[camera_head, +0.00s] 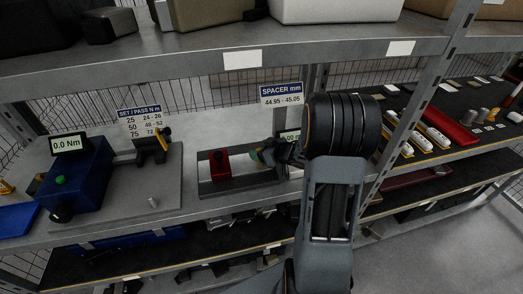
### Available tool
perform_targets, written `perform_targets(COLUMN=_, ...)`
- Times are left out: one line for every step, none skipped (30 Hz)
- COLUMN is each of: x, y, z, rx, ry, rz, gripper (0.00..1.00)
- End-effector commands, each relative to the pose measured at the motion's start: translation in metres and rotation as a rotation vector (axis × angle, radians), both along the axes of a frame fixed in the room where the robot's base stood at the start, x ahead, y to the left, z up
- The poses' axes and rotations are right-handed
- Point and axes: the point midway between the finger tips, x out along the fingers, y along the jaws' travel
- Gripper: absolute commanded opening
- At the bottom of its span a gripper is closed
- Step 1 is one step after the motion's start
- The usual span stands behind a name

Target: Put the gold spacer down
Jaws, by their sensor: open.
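My gripper (262,154) is at the right part of a dark grey measuring fixture (245,184) on the middle shelf, under the "SPACER mm 44.95 - 45.05" sign (282,94). Its jaws are open, but they look small and dark here. I cannot make out the gold spacer for certain; my gripper and arm cover the right part of the fixture. A red block (219,165) stands on the fixture's left part, apart from my gripper.
Left on the shelf are a blue torque tester (76,183) reading 0.0 Nm and a black-and-yellow tool (153,147) on a stand. A small grey cylinder (153,201) stands in front. A metal upright (418,105) is right of my arm. An upper shelf (200,52) hangs above.

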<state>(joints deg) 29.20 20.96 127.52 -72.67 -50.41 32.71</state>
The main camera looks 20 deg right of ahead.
Motion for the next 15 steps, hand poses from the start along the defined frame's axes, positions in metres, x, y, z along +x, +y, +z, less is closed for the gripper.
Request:
perform_targets(x=-0.006, y=0.003, z=-0.016, rx=0.003, ry=0.030, rz=0.005, gripper=0.63)
perform_targets(x=-0.006, y=0.003, z=-0.016, rx=0.003, ry=0.030, rz=0.005, gripper=0.63)
perform_targets(x=-0.006, y=0.003, z=-0.015, rx=0.003, ry=0.030, rz=0.005, gripper=0.63)
perform_targets(x=-0.006, y=0.003, z=-0.014, rx=0.002, ry=0.030, rz=0.005, gripper=0.63)
perform_targets(x=-0.006, y=0.003, z=-0.012, rx=0.002, ry=0.030, rz=0.004, gripper=0.63)
perform_targets(x=-0.006, y=0.003, z=-0.008, rx=0.002, ry=0.029, rz=0.004, gripper=0.63)
perform_targets(x=-0.006, y=0.003, z=-0.004, rx=0.001, ry=0.028, rz=0.005, gripper=0.63)
perform_targets(x=-0.006, y=0.003, z=0.000, rx=0.001, ry=0.028, rz=0.005, gripper=0.63)
perform_targets(x=-0.011, y=-0.001, z=0.001, rx=0.002, ry=0.028, rz=0.001, gripper=0.63)
perform_targets(x=-0.015, y=-0.003, z=0.003, rx=0.004, ry=0.027, rz=-0.001, gripper=0.63)
perform_targets(x=-0.020, y=-0.006, z=0.007, rx=0.004, ry=0.024, rz=-0.001, gripper=0.63)
perform_targets(x=-0.026, y=-0.009, z=0.011, rx=0.004, ry=0.023, rz=-0.002, gripper=0.63)
perform_targets(x=-0.032, y=-0.012, z=0.014, rx=0.003, ry=0.022, rz=-0.003, gripper=0.63)
perform_targets(x=-0.036, y=-0.015, z=0.018, rx=0.003, ry=0.021, rz=-0.003, gripper=0.63)
perform_targets(x=-0.043, y=-0.018, z=0.022, rx=0.005, ry=0.020, rz=-0.004, gripper=0.63)
